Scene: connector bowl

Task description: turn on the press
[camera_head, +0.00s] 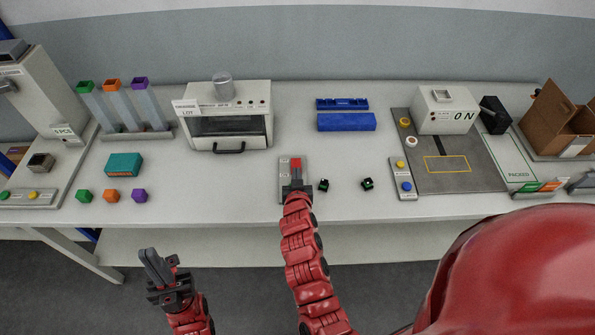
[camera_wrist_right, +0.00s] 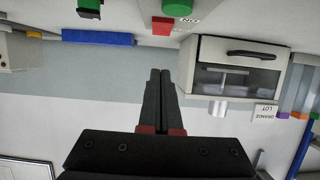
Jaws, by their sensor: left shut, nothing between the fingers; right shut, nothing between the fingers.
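A red switch (camera_head: 296,165) sits on a grey plate (camera_head: 284,170) at the middle of the table. It shows as a red block (camera_wrist_right: 163,25) in the right wrist view, with small lettering beside it. My right gripper (camera_head: 296,186) is shut and empty over the plate, close to the red switch; I cannot tell if it touches. Its fingers (camera_wrist_right: 160,72) are together in the wrist view. A white machine marked "ON" (camera_head: 446,110) stands at the right; I cannot tell whether it is the press. My left gripper (camera_head: 153,262) is shut and empty in front of the table.
Two green-black connectors (camera_head: 323,185) (camera_head: 367,183) lie right of the plate. A white oven-like box (camera_head: 227,118) stands behind left, blue blocks (camera_head: 346,122) behind right. A button strip (camera_head: 403,180) is at the right. A tall machine (camera_head: 40,90) is at the far left.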

